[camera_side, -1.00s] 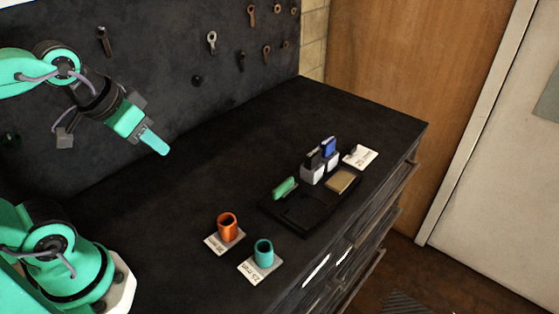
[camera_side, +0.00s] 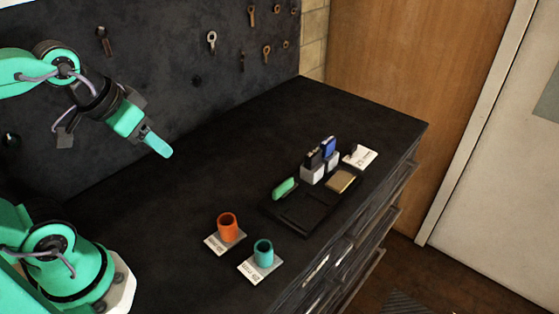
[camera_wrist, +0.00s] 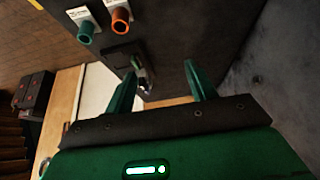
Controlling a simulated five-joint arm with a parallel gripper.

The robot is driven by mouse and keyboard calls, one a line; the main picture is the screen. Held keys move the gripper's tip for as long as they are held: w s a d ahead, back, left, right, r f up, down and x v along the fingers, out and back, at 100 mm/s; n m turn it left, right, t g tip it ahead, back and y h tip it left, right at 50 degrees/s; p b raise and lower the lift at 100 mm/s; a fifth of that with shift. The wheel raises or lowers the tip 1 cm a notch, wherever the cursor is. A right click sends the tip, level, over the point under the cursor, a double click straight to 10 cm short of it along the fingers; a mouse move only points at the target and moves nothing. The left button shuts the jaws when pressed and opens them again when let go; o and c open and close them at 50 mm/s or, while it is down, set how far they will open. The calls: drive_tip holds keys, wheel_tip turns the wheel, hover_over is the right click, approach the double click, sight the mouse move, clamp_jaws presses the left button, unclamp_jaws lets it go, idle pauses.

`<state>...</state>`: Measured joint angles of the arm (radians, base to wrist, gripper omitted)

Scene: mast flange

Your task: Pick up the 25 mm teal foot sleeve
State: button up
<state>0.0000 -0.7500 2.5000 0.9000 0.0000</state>
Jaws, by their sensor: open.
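The teal foot sleeve (camera_side: 264,253) stands upright on a small white label card (camera_side: 250,272) near the front of the dark bench top. It also shows at the top left of the wrist view (camera_wrist: 86,33). My gripper (camera_side: 158,146) is in the air at the left, well above and away from the sleeve. In the wrist view my gripper (camera_wrist: 162,82) has its two green fingers spread apart with nothing between them.
An orange sleeve (camera_side: 228,227) stands on its own card just left of the teal one. A black tray (camera_side: 305,214) with a green piece (camera_side: 285,188) and other blocks (camera_side: 312,172) lies to the right. A pegboard wall with hanging tools (camera_side: 212,40) rises behind. The back of the bench is clear.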

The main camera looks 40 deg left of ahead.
drive_tip(key=shift+w+d, duration=0.1)
drive_tip(key=n+g, duration=0.5)
drive_tip(key=g, duration=0.1)
hover_over(260, 259)
drive_tip(key=w, duration=0.1)
wheel_tip(260, 259, down, 15)
drive_tip(key=shift+f, duration=3.9)
clamp_jaws()
